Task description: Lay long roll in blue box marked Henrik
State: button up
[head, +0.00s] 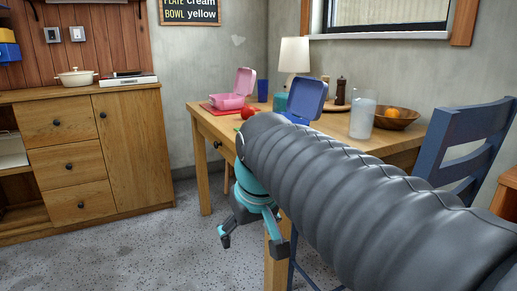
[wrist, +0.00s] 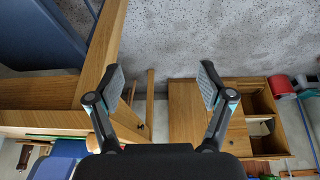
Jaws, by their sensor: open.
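A blue box (head: 308,101) stands open on the wooden table, its lid raised; my arm hides part of its base, and no name on it can be read. A pink box (head: 232,98) stands open to its left on a red mat. I cannot make out a long roll in either view. My gripper (head: 252,241) hangs below the tabletop level, in front of the table. In the wrist view my gripper (wrist: 161,80) has its fingers wide apart with nothing between them.
On the table (head: 200,117) are a red round fruit (head: 247,112), a lamp (head: 294,55), a clear glass (head: 362,115), and a bowl (head: 395,118) with an orange. A blue chair (head: 465,140) stands at right. A wooden cabinet (head: 130,140) is at left, with open floor between.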

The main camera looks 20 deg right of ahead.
jog(key=w+d+r+g+p, duration=0.2)
jog(key=w+d+r+p, duration=0.2)
jog(key=w+d+r, duration=0.45)
jog(key=w+d+r+g+p, duration=0.1)
jog(key=w+d+r+p, duration=0.3)
jog(key=w+r, duration=0.65)
jog(key=f+b, duration=0.1)
jog(key=f, duration=0.3)
jog(key=w+f+b, duration=0.1)
jog(key=f, duration=0.4)
jog(key=d+f+b, duration=0.1)
jog(key=f+b, duration=0.1)
jog(key=f, duration=0.2)
jog(key=shift+w+f, duration=0.15)
jog(key=shift+f, duration=0.05)
jog(key=c, duration=1.1)
jog(key=shift+c, duration=0.3)
